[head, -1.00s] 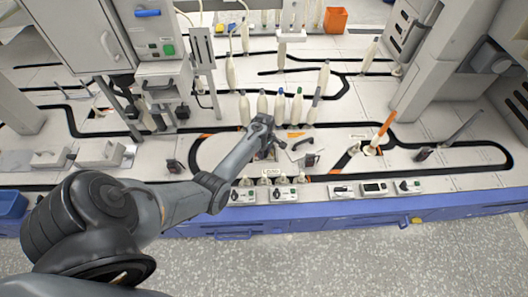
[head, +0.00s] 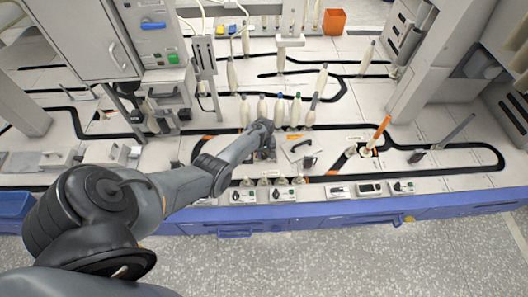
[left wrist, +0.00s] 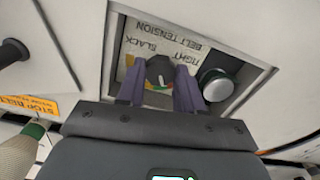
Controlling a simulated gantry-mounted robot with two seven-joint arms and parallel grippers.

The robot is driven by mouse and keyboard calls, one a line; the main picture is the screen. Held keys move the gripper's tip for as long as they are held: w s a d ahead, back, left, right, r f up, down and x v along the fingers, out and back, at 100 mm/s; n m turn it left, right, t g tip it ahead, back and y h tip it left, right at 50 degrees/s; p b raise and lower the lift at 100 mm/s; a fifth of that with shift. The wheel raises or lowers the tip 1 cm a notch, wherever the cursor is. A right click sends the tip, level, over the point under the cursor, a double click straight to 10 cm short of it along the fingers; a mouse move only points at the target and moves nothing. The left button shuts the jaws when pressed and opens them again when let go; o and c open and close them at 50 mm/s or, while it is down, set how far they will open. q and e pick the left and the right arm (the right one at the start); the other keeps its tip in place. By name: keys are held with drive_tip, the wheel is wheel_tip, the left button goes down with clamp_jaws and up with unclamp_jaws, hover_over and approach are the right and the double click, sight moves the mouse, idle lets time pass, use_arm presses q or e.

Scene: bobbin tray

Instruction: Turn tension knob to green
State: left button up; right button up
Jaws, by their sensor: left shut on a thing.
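The black tension knob (left wrist: 160,71) sits in a recessed panel (left wrist: 126,60) labelled BELT TENSION, with SLACK and TIGHT beside it. My left gripper (left wrist: 160,92) has its two purple fingers on either side of the knob and is shut on it. A pale pointer mark and small bits of red and green show at the knob's lower edge; which colour the pointer meets I cannot tell. In the head view my left gripper (head: 265,152) is low over the middle of the table, and the arm hides the knob. My right gripper is not in view.
Several pale bobbins stand just behind the gripper, one with a green top (head: 296,98). A STOP BELT label (left wrist: 30,104) is at left. Control boxes (head: 243,196) line the front edge.

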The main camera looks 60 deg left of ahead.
sight(264, 155)
use_arm(q)
drive_tip(key=shift+m, duration=1)
drive_tip(key=o, duration=1)
drive_tip(key=shift+o, duration=0.2)
drive_tip(key=shift+r+p, duration=0.1)
drive_tip(key=shift+p, duration=0.25)
drive_tip(key=shift+r+p, duration=0.6)
drive_tip(key=shift+r, duration=0.05)
wheel_tip(264, 155, up, 9)
drive_tip(key=p, duration=0.7)
drive_tip(key=shift+r, duration=0.15)
drive_tip(key=shift+s+p, duration=0.1)
drive_tip(key=shift+p, duration=0.2)
